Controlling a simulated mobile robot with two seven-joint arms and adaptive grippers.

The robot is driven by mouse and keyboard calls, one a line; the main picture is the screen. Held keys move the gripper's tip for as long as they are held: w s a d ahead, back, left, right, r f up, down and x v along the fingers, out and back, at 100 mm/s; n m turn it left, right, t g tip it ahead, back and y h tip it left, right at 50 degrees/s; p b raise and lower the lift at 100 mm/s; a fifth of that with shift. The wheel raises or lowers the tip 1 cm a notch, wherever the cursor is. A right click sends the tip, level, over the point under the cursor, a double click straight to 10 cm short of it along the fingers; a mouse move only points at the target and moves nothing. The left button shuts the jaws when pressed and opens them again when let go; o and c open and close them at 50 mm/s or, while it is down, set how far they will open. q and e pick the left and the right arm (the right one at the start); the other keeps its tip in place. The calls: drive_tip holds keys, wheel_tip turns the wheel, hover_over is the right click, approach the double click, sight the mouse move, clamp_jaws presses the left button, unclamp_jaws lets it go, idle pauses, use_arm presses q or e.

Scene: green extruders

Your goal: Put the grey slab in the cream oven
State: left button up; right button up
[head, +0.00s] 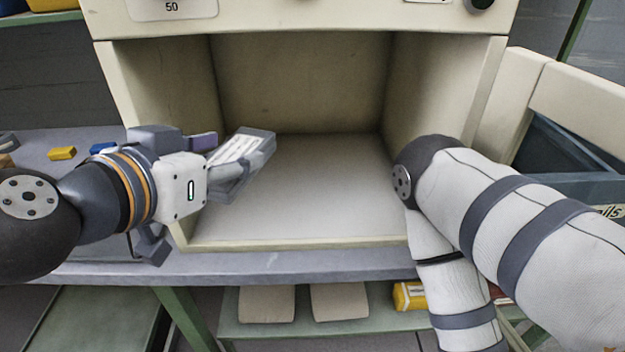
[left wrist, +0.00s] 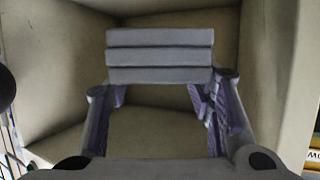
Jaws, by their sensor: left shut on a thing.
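The grey slab (head: 258,150) is held by my left gripper (head: 215,160) at the left side of the cream oven's opening, tilted in the head view. In the left wrist view the slab (left wrist: 160,55) shows a ridged grey face beyond the fingers of the left gripper (left wrist: 160,88), with oven walls around it. The cream oven (head: 300,240) is open at the front, with a bare pale floor. I cannot tell how far inside the slab is. My right arm crosses the oven's right front; its gripper is out of view.
The oven stands on a grey bench (head: 290,265). A yellow block (head: 62,153) and a blue block (head: 102,147) lie left of it. A cream-framed bin (head: 580,95) is on the right. A green lower shelf (head: 350,325) holds pale slabs and a yellow box (head: 408,296).

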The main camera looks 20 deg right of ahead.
sight(270, 156)
use_arm(q)
drive_tip(key=w+d+f, duration=0.1)
drive_tip(key=d, duration=0.1)
drive_tip(key=w+d+f+b, duration=0.1)
drive_tip(key=d, duration=0.1)
drive_tip(key=w+d+f, duration=0.1)
drive_tip(key=w+d, duration=0.1)
drive_tip(key=shift+d+f, duration=0.3)
drive_tip(key=shift+f, duration=0.1)
drive_tip(key=w+d+f, duration=0.1)
drive_tip(key=d+f+b, duration=0.1)
drive_tip(key=d+f, duration=0.1)
drive_tip(key=w+d+f, duration=0.1)
drive_tip(key=f, duration=0.1)
drive_tip(key=shift+w+d+f+b, duration=0.1)
drive_tip(key=shift+w+d+b, duration=0.1)
drive_tip(key=shift+w+b, duration=0.2)
drive_tip(key=shift+d+f, duration=0.2)
drive_tip(key=shift+f, duration=0.05)
drive_tip(key=f, duration=0.2)
drive_tip(key=f+b, duration=0.1)
drive_tip(key=shift+w+d+f, duration=0.15)
drive_tip(key=shift+w+f, duration=0.05)
drive_tip(key=shift+f, duration=0.15)
drive_tip(key=shift+r, duration=0.15)
use_arm(e)
drive_tip(key=shift+g, duration=0.7)
drive_tip(key=s+f, duration=0.4)
drive_tip(key=shift+s+f, duration=0.1)
